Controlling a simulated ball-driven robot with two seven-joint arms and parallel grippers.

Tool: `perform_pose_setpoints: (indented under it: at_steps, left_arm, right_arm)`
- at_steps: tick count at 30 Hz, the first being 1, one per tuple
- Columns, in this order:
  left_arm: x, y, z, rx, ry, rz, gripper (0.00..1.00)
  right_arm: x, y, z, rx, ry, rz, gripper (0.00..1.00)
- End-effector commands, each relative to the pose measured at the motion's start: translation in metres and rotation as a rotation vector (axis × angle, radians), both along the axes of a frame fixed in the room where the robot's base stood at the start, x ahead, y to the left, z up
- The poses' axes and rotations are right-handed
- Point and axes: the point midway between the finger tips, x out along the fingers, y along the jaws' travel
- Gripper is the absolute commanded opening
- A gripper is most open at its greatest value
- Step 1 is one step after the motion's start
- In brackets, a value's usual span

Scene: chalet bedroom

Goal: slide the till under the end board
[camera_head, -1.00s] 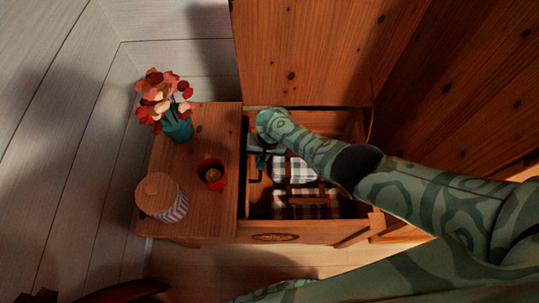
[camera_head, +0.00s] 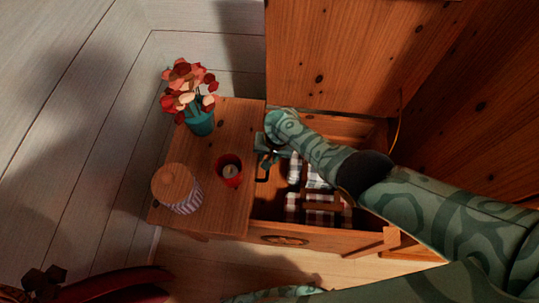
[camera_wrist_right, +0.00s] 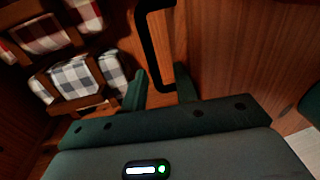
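The till, a wooden tray (camera_head: 322,207) holding checked cloths (camera_head: 301,171), sits inside an open wooden chest; its cloths also show in the right wrist view (camera_wrist_right: 82,80). The end board (camera_head: 238,205) covers the chest's left end and bears several small objects. A black loop handle (camera_head: 262,170) stands by the board's right edge; it also shows in the right wrist view (camera_wrist_right: 146,42). My right gripper (camera_head: 267,153) is down in the chest at this handle. Its two fingers (camera_wrist_right: 160,88) are apart, with the handle's lower part between or just beyond them. My forearm hides part of the till.
On the end board stand a teal vase of flowers (camera_head: 201,122), a red candle cup (camera_head: 229,172) and a striped jar with a wooden lid (camera_head: 178,190). The raised lid (camera_head: 340,50) stands behind the chest. A dark red rounded object (camera_head: 110,288) is at the bottom left.

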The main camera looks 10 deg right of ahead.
Motion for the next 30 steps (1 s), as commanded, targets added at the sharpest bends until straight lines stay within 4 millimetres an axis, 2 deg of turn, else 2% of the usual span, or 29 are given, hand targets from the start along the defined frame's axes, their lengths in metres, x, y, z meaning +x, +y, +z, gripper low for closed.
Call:
perform_pose_setpoints:
  at_steps: [5, 8, 16, 21, 25, 30]
  left_arm:
    - [0.003, 0.000, 0.003, 0.000, -0.009, 0.002, 0.55]
    - [0.002, -0.003, 0.010, -0.006, -0.018, 0.021, 0.55]
    - [-0.010, -0.033, 0.048, -0.055, -0.063, 0.123, 0.55]
    - [0.003, -0.033, 0.072, -0.058, -0.098, 0.124, 0.55]
    - [0.008, -0.033, 0.083, -0.059, -0.111, 0.123, 0.55]
    - [0.011, -0.033, 0.088, -0.059, -0.116, 0.123, 0.55]
  right_arm:
    - [0.001, 0.001, 0.008, 0.003, -0.005, 0.000, 0.33]
    - [0.002, -0.002, 0.025, 0.003, -0.009, 0.000, 0.33]
    - [-0.001, -0.015, 0.102, 0.001, -0.013, 0.000, 0.33]
    - [-0.004, -0.022, 0.139, 0.001, -0.009, 0.001, 0.33]
    - [-0.005, -0.026, 0.155, 0.001, -0.004, 0.000, 0.33]
    - [-0.007, -0.028, 0.161, 0.000, 0.000, 0.000, 0.33]
